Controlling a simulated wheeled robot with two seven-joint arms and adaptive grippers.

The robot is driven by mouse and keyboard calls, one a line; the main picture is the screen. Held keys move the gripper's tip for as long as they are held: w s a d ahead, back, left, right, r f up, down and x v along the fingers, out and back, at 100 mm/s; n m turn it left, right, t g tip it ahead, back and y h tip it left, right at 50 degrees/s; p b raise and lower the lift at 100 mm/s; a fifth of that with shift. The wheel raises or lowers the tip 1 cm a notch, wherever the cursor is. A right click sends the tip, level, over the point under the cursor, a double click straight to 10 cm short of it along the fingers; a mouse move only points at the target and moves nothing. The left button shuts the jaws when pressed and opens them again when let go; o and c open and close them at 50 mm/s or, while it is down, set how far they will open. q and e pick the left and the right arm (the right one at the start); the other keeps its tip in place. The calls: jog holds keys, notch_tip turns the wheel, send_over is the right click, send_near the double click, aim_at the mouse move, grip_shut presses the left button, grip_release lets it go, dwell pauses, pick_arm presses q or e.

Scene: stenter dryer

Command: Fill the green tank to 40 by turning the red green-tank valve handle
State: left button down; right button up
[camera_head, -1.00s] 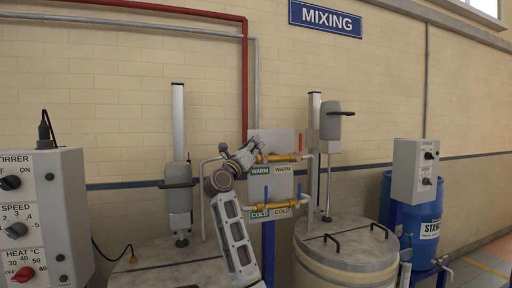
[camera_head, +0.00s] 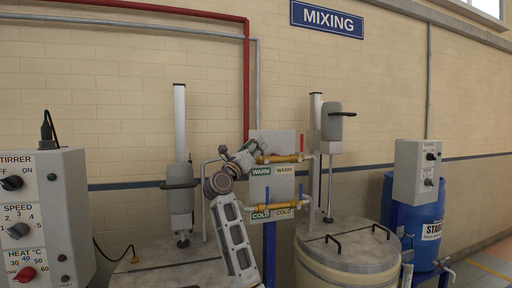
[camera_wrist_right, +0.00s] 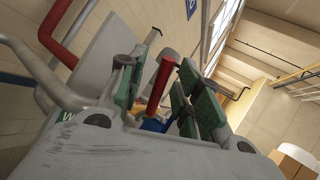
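My right gripper (camera_head: 257,147) is at the left end of the upper brass pipe on the valve panel (camera_head: 277,183), beside the green WARM label (camera_head: 261,171). In the right wrist view a red valve handle (camera_wrist_right: 160,82) stands between the green-padded fingers (camera_wrist_right: 157,92). The fingers are apart, and gaps show beside the handle. In the head view my gripper hides this handle. Another red handle (camera_head: 301,143) stands upright at the right end of the same pipe. Blue handles sit on the lower, COLD pipe (camera_head: 275,207). No level reading is visible. My left gripper is out of view.
A control box (camera_head: 45,215) with knobs stands at the left. A lidded round tank (camera_head: 345,262) is right of the panel, with a blue drum (camera_head: 428,222) beyond it. Stirrer columns (camera_head: 180,130) rise on both sides. A red pipe (camera_head: 246,80) runs down the wall.

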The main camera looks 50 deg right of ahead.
jog(key=v, duration=1.1)
jog(key=shift+a, duration=0.15)
dwell(1.6)
